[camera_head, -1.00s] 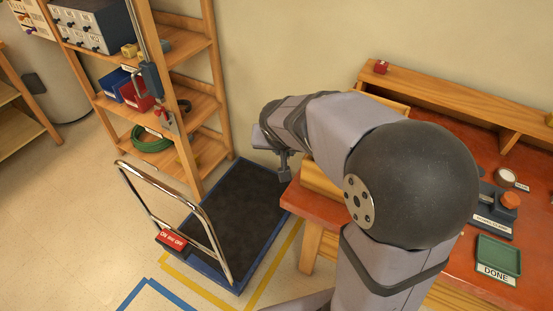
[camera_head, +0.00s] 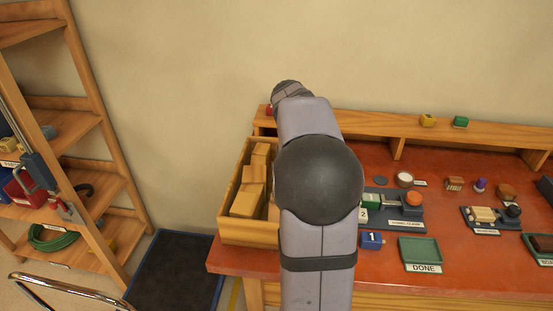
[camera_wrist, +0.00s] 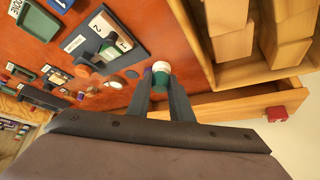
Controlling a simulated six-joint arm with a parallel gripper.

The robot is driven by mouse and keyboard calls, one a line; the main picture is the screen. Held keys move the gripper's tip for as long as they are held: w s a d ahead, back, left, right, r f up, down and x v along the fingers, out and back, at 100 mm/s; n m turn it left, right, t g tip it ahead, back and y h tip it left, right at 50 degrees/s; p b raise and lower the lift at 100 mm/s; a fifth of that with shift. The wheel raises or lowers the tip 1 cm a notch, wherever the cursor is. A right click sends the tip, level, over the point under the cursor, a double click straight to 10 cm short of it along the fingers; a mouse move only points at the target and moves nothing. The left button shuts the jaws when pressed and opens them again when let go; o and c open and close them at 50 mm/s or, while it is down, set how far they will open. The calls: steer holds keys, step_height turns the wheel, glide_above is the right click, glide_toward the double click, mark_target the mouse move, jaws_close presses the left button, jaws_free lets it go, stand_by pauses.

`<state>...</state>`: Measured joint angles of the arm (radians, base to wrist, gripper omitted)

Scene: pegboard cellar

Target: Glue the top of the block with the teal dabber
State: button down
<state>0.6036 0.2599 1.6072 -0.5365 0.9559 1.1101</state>
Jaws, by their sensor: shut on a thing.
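My gripper (camera_wrist: 164,84) is shut on the teal dabber (camera_wrist: 160,68), a small teal-and-white piece between the fingertips, held over the red bench top in the wrist view. In the head view my arm hides the gripper and the dabber. A green and white block (camera_head: 371,201) sits in a dark clamp fixture (camera_head: 405,223) just right of my arm. The block also shows in the wrist view (camera_wrist: 109,50), to the left of my gripper and apart from it.
A crate (camera_head: 233,232) of wooden blocks stands at the bench's left end. A blue block (camera_head: 372,240), a green DONE tray (camera_head: 419,250), a white dish (camera_head: 404,179) and another fixture (camera_head: 492,218) lie on the bench. A wooden ledge (camera_head: 390,127) runs along the back.

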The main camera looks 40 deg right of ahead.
steer(key=s+d+m+g, duration=0.3)
steer(key=s+d+m, duration=0.3)
steer(key=s, duration=0.4)
steer(key=shift+n, duration=0.7)
steer(key=shift+w+d+f+b, duration=0.1)
steer(key=shift+d+f+b, duration=0.1)
steer(key=shift+f+b, duration=1.05)
steer(key=shift+w+d+f+b, duration=0.15)
steer(key=shift+f+b, duration=0.7)
steer(key=shift+f, duration=0.75)
steer(key=shift+d+f+b, duration=0.2)
steer(key=shift+f+b, duration=0.85)
steer(key=shift+f, duration=0.35)
steer(key=shift+s+d+f+p, duration=0.1)
steer(key=shift+s+d+p, duration=1.05)
steer(key=shift+s+d, duration=1.2)
steer(key=shift+w+a+f+b, duration=0.1)
steer(key=shift+w+a+b, duration=0.85)
steer(key=shift+w+a, duration=1.45)
step_height(320, 180, up, 8)
steer(key=p, duration=0.5)
